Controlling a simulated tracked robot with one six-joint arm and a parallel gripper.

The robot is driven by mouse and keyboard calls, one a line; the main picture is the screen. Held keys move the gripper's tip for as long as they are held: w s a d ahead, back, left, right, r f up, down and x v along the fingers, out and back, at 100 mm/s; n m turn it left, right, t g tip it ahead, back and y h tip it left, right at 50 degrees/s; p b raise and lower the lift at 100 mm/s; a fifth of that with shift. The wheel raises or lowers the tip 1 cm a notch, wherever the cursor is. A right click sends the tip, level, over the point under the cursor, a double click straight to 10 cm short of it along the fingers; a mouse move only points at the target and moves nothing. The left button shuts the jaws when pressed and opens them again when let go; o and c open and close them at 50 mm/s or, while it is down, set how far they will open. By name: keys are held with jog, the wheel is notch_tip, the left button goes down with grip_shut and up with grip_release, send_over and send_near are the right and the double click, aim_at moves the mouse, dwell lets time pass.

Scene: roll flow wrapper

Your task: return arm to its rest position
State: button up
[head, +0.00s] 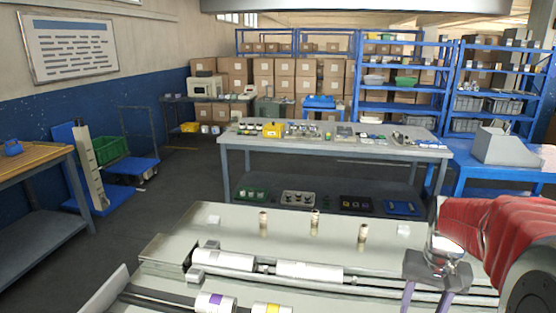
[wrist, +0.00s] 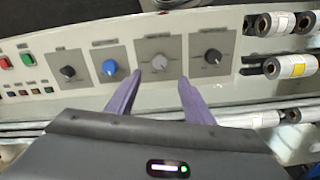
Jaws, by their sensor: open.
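My gripper (head: 435,294) is at the lower right of the head view, at the end of my red-covered arm. Its two purple fingers point down over the right part of the flow wrapper machine (head: 180,245). In the wrist view, my gripper (wrist: 158,90) is open, with a clear gap between the fingers and nothing in it. Beyond the fingertips is a control panel (wrist: 130,88) with a blue knob (wrist: 109,68), a grey knob (wrist: 160,61) and dark knobs. I cannot tell whether the fingertips touch the panel.
White rolls (head: 310,272) lie on shafts across the machine, and rolls with purple and yellow bands (head: 215,303) lie in front. Small upright posts (head: 315,218) stand at its back. A grey workbench (head: 330,147) with small parts stands behind it. Dark floor lies open at left.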

jog(key=s+a+r+n+t, duration=0.2)
jog(key=s+a, duration=0.3)
jog(key=a, duration=0.5)
jog(key=s+a+r+n+t, duration=0.3)
jog(key=s+a+r, duration=0.2)
jog(key=a, duration=0.5)
jog(key=shift+s+r+n+t, duration=0.3)
jog(key=shift+s+n, duration=0.1)
jog(key=shift+s, duration=0.15)
jog(key=shift+c, duration=0.4)
